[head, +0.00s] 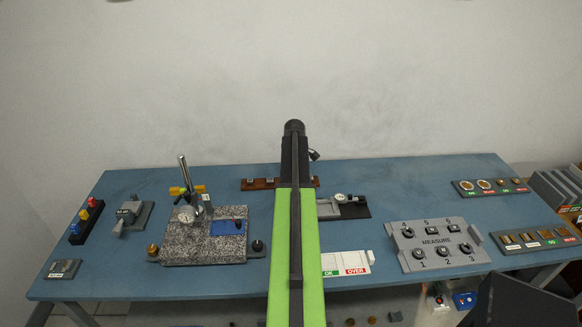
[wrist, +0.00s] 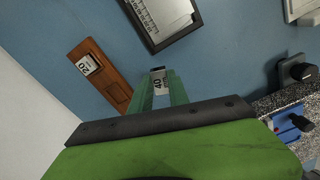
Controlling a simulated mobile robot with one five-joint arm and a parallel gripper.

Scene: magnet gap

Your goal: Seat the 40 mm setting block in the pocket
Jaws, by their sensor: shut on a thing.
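The 40 mm setting block (wrist: 158,84) is a small pale metal block marked 40, held between the green fingers of my gripper (wrist: 159,77) in the wrist view. My gripper is shut on it, above the blue table. In the head view my own arm hides the gripper's fingers and the block. A brown wooden rack (head: 258,184) lies behind my arm; it also shows in the wrist view (wrist: 104,78), left of the gripper, with a block marked 20 (wrist: 88,64) in it. I cannot make out the pocket for certain in either view.
A speckled granite plate (head: 180,245) with a dial indicator (head: 187,214) and a blue piece (head: 228,227) stands left of my arm. A dark-based gauge (head: 350,210) lies just right of it. A grey MEASURE panel (head: 435,245) is further right.

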